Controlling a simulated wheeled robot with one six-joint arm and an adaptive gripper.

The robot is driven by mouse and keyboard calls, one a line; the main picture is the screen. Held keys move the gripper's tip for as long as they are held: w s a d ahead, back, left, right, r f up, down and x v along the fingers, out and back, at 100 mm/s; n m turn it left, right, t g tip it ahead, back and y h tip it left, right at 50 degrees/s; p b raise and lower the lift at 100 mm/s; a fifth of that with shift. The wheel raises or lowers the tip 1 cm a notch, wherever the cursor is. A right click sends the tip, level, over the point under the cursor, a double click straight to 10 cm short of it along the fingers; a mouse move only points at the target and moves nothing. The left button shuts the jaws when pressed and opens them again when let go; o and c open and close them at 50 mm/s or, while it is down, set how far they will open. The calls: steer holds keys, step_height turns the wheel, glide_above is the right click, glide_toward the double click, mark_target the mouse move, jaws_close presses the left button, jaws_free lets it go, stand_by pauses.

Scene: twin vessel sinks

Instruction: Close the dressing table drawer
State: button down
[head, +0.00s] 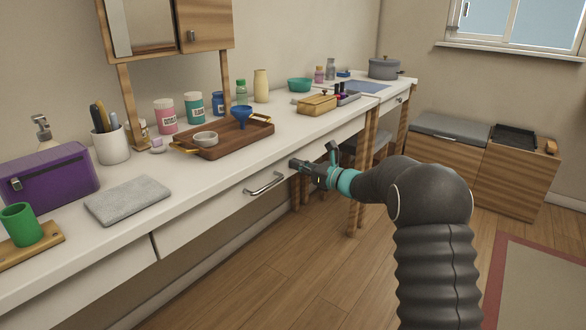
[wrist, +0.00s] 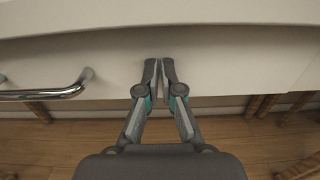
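The dressing table (head: 75,235) is a long white-topped table along the wall. Its white drawer front (head: 215,212) sits under the tabletop edge and bears a curved metal bar handle (head: 266,184). In the wrist view the drawer front (wrist: 220,65) fills the upper middle, and the handle (wrist: 50,93) is at the left. I cannot tell how far the drawer stands out; no opening shows. My gripper (head: 294,163) is right of the handle, close to the drawer front. In the wrist view its fingertips (wrist: 159,63) are together, empty, pointing at the front. Contact is unclear.
A wooden tray (head: 225,140) with a bowl and funnel, several jars, a purple box (head: 55,180) and a grey cloth (head: 128,200) are on the tabletop. A stool (head: 370,147) and wooden legs stand right of the drawer. The wooden floor in front is clear.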

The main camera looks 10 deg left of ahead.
steer(key=shift+a+r, duration=0.15)
steer(key=shift+a, duration=0.15)
steer(key=shift+s+d, duration=0.1)
